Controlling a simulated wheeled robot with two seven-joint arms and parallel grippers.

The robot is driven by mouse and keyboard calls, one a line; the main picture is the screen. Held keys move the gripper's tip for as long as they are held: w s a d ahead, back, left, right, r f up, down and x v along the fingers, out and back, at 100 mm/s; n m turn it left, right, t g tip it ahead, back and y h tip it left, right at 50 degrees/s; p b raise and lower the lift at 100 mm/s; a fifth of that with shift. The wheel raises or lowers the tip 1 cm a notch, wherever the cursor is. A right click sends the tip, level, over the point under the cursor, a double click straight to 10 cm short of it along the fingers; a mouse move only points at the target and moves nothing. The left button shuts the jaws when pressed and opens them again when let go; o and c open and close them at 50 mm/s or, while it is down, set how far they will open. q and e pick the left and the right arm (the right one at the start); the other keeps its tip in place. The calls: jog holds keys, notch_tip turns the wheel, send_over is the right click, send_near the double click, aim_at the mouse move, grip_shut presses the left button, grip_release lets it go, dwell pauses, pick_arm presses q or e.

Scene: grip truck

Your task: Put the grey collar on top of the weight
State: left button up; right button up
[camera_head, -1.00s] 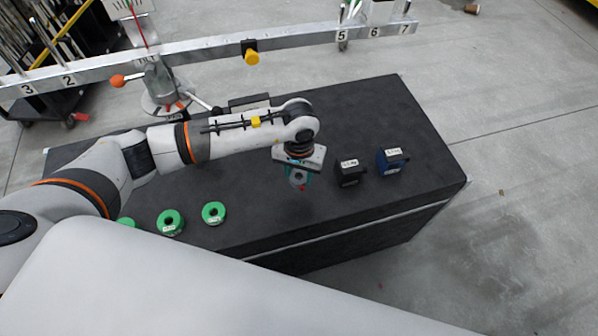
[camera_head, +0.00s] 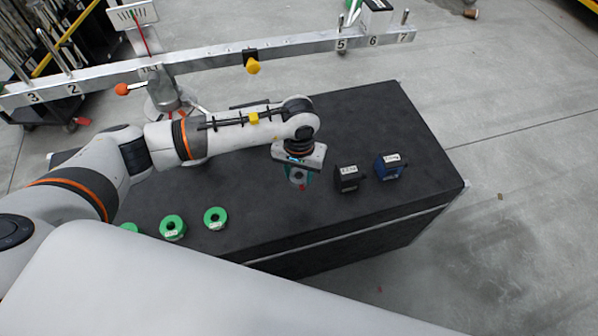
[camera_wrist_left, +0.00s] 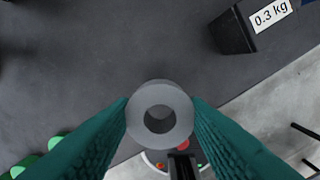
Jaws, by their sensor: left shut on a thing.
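My left gripper (camera_head: 298,178) is above the dark table top, pointing down. Its teal fingers are shut on the grey collar (camera_wrist_left: 160,113), a round ring with a hole, seen end-on in the left wrist view. A black weight (camera_head: 346,180) stands on the table just right of the gripper; its label reads 0.3 kg in the wrist view (camera_wrist_left: 235,30). A blue weight (camera_head: 389,168) stands further right. A white block (camera_head: 376,18) is at position 6 on the metal beam. The pictures do not show which weight the task means. My right gripper is not in view.
Several green rings (camera_head: 172,228) lie on the table (camera_head: 370,110) at the front left. The numbered beam (camera_head: 200,65) with upright pegs and a yellow piece (camera_head: 252,66) spans behind the table. The table's right and back parts are clear.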

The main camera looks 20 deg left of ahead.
pick_arm(q)
jog(key=shift+r+p, duration=1)
jog(key=shift+r, duration=1.45)
